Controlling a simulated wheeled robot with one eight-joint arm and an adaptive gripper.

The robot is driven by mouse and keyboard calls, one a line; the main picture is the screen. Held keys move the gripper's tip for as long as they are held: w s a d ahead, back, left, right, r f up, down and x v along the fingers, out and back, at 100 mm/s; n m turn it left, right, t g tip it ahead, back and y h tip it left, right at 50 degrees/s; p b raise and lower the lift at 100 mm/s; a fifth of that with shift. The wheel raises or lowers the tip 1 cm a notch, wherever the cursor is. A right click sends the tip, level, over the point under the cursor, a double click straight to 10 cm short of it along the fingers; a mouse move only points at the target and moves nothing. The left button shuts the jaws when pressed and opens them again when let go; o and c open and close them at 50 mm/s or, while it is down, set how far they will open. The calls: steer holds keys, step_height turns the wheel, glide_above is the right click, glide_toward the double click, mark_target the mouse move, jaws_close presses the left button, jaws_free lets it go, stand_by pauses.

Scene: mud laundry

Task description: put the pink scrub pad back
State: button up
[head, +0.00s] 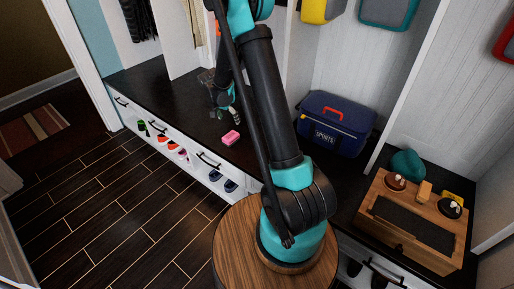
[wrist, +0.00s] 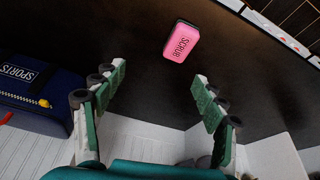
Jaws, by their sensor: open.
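The pink scrub pad (head: 231,138) lies on the dark bench top near its front edge. In the wrist view the pad (wrist: 182,41) shows the word SCRUB and lies beyond my fingertips, apart from them. My gripper (wrist: 160,84) is open and empty, with its green-padded fingers spread wide. In the head view my gripper (head: 222,112) is above the bench, just behind the pad, and partly hidden by my arm.
A blue SPORTS cooler bag (head: 333,124) stands on the bench to the right. A wooden box (head: 425,236) with brushes and a small block on top is at the far right, beside a teal cloth (head: 407,163). Shoes (head: 165,140) sit in cubbies below the bench. Bench top left of the gripper is clear.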

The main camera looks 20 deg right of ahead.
steer(key=s+d+r+n+y, duration=0.1)
steer(key=s+d+r+n, duration=0.1)
steer(key=s+r, duration=0.45)
steer(key=s+d+r+n, duration=0.2)
steer(key=s+r, duration=0.1)
steer(key=s, duration=0.6)
steer(key=s+d+n+t+y, duration=0.1)
steer(key=s+n, duration=0.3)
steer(key=s, duration=1.4)
steer(key=shift+d+n+y, duration=0.2)
steer(key=shift+n+y, duration=0.1)
steer(key=shift+y, duration=0.1)
steer(key=shift+w, duration=0.1)
